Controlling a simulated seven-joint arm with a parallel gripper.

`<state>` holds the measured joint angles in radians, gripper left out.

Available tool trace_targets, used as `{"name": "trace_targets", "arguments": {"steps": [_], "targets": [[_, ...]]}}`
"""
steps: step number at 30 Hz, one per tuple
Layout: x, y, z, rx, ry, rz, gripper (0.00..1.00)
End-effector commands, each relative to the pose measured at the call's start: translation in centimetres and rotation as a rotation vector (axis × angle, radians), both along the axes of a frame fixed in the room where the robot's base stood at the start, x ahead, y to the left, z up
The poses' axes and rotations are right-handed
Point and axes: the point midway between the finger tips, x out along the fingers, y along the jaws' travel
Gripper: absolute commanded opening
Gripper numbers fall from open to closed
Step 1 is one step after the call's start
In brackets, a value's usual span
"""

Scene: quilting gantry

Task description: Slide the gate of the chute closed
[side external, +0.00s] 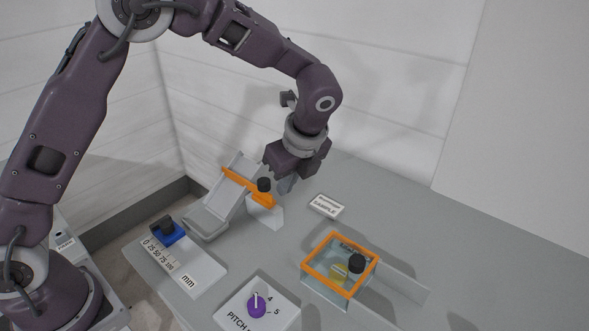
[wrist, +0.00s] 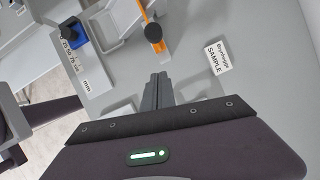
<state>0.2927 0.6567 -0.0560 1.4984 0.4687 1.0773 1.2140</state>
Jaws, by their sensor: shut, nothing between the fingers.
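The grey chute (side external: 227,203) slopes down to the front left in the side view, ending in a shallow tray. Its orange gate (side external: 237,178) lies across the channel and runs out past the right side. A black knob (side external: 264,184) stands on the gate's right part. In the wrist view the knob (wrist: 153,32) and a strip of the orange gate (wrist: 144,10) lie beyond the fingertips. My gripper (side external: 286,186) is shut and empty, just right of the knob in the side view. Its fingers (wrist: 159,78) point toward the knob, with a gap in the wrist view.
A clear box with an orange frame (side external: 315,250) and black knob stands front right. A SAMPLE label block (side external: 327,205) lies right of my gripper. A purple dial (side external: 257,306) and a blue slider (side external: 170,236) on a mm scale are in front. Bare table lies between.

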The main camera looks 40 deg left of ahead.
Motion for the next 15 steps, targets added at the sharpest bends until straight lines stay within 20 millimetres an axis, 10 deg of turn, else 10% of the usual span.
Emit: {"name": "trace_targets", "arguments": {"steps": [15], "targets": [[-0.5, -2.3, 5.6, -0.002, 0.001, -0.002, 0.0]]}}
